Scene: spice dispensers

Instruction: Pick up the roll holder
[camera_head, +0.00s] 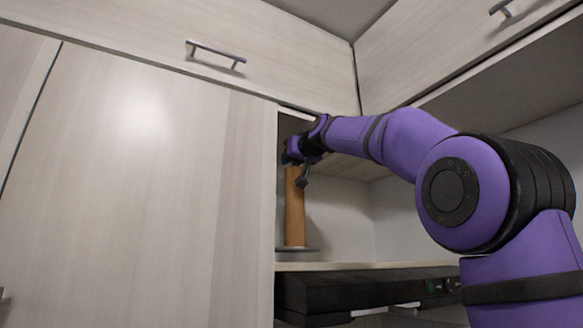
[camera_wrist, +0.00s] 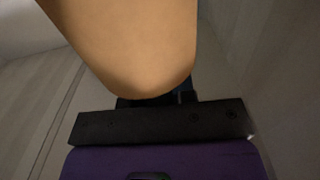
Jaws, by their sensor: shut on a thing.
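The roll holder (camera_head: 294,208) is a tall tan-brown cylinder on a flat grey round base (camera_head: 297,249). It stands upright in the open cabinet nook in the head view. My gripper (camera_head: 299,160) is at its top end and shut on it. In the wrist view the roll holder (camera_wrist: 130,45) fills the upper middle, close to the camera. My gripper's dark body (camera_wrist: 160,122) lies just below it. The fingertips are mostly hidden behind the roll holder there. I cannot tell whether the base touches the shelf.
The nook's shelf (camera_head: 340,266) runs under the roll holder, above a black hood-like appliance (camera_head: 365,288). A tall pale cabinet door (camera_head: 150,180) stands close on the left. Upper cabinets with a metal handle (camera_head: 216,54) hang above. Free room lies right of the roll holder in the nook.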

